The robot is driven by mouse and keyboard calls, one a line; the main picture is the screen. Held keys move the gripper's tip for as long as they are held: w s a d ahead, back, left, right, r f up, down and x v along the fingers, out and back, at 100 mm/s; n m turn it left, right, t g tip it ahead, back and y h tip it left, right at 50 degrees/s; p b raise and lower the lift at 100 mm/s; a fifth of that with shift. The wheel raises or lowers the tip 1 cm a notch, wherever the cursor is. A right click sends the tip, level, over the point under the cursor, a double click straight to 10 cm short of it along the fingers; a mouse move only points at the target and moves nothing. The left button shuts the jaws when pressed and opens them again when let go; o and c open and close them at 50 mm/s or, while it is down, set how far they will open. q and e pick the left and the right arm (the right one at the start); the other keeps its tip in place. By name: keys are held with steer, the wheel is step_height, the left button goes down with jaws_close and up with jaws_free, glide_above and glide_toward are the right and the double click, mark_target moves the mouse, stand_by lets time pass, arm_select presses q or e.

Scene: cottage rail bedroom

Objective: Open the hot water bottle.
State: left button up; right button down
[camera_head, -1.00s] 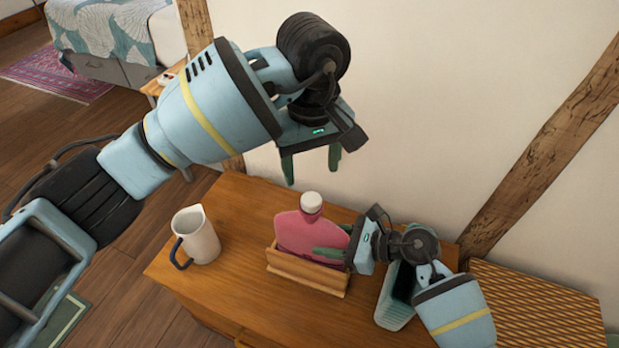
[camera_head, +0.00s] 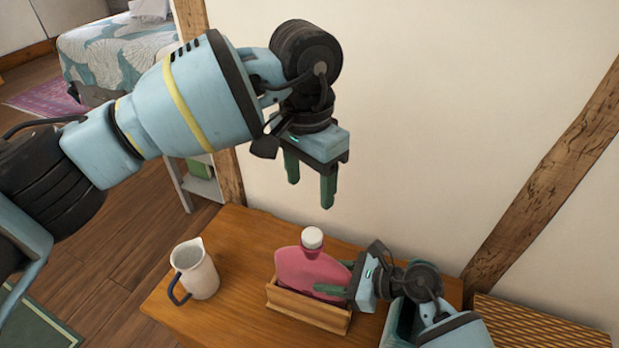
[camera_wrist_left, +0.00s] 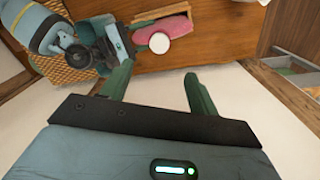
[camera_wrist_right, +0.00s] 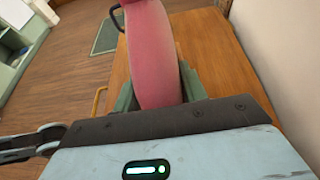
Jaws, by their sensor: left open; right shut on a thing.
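The pink hot water bottle (camera_head: 307,268) stands upright in a wooden holder (camera_head: 309,308) on the dresser top. Its white cap (camera_head: 312,238) is on its neck, facing up. My right gripper (camera_head: 335,291) is shut on the bottle's body from the right; the right wrist view shows the pink body (camera_wrist_right: 152,55) between its fingers. My left gripper (camera_head: 310,190) is open and empty, fingers pointing down, well above the cap and apart from it. In the left wrist view the cap (camera_wrist_left: 159,43) shows beyond the open fingers (camera_wrist_left: 158,88).
A white jug (camera_head: 195,270) with a dark handle stands left of the holder on the wooden dresser (camera_head: 235,230). A teal container (camera_head: 402,322) is partly hidden behind my right arm. A woven box (camera_head: 540,325) is at the lower right. The wall rises behind.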

mark_target(312, 234)
arm_select(q)
steer(key=f, duration=1.2)
steer(key=shift+s+d, duration=0.2)
